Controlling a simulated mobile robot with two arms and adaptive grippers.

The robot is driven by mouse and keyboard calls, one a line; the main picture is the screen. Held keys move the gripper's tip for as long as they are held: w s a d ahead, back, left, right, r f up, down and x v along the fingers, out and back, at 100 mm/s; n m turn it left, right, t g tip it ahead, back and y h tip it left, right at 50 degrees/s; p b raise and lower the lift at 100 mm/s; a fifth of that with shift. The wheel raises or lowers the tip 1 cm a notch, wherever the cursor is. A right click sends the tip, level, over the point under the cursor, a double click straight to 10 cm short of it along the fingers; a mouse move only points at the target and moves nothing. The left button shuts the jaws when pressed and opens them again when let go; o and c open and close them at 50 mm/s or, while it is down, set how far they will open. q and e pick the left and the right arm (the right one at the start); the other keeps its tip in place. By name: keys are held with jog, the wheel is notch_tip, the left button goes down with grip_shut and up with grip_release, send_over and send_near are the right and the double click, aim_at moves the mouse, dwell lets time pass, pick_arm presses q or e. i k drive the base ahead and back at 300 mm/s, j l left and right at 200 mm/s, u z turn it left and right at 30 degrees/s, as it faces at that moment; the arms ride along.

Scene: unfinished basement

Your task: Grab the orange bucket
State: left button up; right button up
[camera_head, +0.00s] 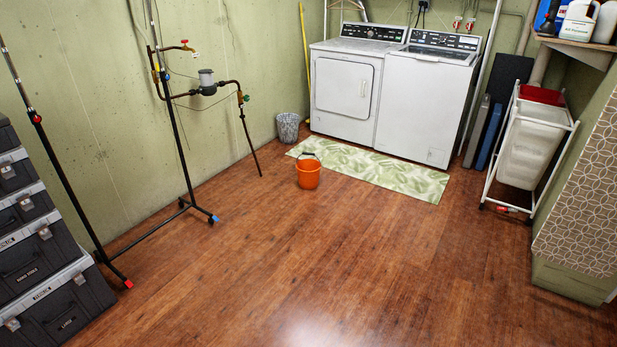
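An orange bucket (308,175) with a dark raised handle stands upright on the wood floor. It is at the left front edge of a green leaf-patterned mat (400,180), near the middle of the head view. Neither of my grippers shows in this view.
A washer (425,105) and dryer (345,92) stand behind the mat. A grey wastebasket (288,127) is by the left wall. A black wheeled rack (180,140) and stacked toolboxes (50,300) are left; a white hamper cart (530,145) is right. The middle floor (330,260) is clear.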

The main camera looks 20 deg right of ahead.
aim_at(307, 168)
jog(key=i+l+z, duration=0.15)
jog(key=i, duration=1.65)
jog(key=i+j+z, duration=0.15)
jog(key=i, duration=1.65)
